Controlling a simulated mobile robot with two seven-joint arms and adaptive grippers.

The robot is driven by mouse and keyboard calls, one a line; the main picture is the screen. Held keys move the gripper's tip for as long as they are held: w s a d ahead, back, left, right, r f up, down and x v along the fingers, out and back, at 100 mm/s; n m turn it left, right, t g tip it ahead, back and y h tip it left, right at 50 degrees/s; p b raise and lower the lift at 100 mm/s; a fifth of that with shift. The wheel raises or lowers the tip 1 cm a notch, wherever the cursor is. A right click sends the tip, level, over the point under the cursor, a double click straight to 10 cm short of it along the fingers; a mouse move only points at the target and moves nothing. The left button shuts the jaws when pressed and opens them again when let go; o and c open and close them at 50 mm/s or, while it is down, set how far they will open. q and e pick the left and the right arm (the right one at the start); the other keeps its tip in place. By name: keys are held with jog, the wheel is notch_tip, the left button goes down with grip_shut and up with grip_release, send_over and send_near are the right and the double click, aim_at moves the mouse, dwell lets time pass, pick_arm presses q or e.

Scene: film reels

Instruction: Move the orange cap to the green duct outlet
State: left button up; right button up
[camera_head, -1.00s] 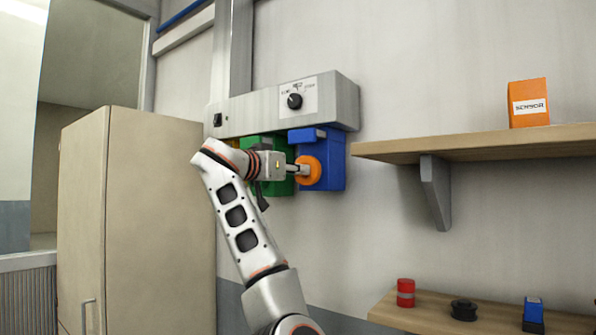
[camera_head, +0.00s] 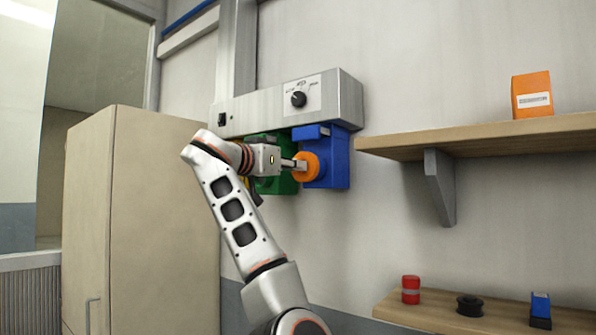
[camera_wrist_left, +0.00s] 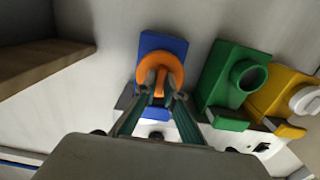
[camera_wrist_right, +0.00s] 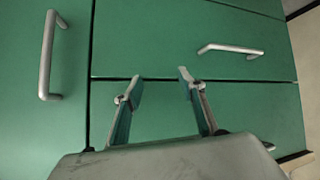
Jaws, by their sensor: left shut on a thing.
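The orange cap (camera_head: 306,168) is a round ring-like disc in front of the blue duct box (camera_head: 335,165). My left gripper (camera_head: 298,165) is shut on the cap. In the left wrist view the cap (camera_wrist_left: 173,64) overlaps the blue box (camera_wrist_left: 165,43), and the fingers (camera_wrist_left: 157,88) meet at its middle. I cannot tell how wide any gap behind the cap is. The green duct (camera_head: 285,182) is beside the blue one, partly hidden by my arm; its round outlet (camera_wrist_left: 249,75) shows open and uncapped in the left wrist view. My right gripper (camera_wrist_right: 161,82) is open and empty.
A grey control panel (camera_head: 270,108) with a knob runs above the ducts. A yellow duct (camera_wrist_left: 280,95) bears a white cap (camera_wrist_left: 305,99). A wooden shelf (camera_head: 480,137) juts out at right. Green drawers (camera_wrist_right: 190,45) with metal handles face my right gripper.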

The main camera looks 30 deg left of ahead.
pick_arm(q)
jog(key=shift+s+a+b, duration=0.15)
jog(key=shift+s+b, duration=0.85)
jog(key=shift+s, duration=1)
pick_arm(e)
jog(key=shift+a+f, duration=0.15)
jog(key=shift+f, duration=1)
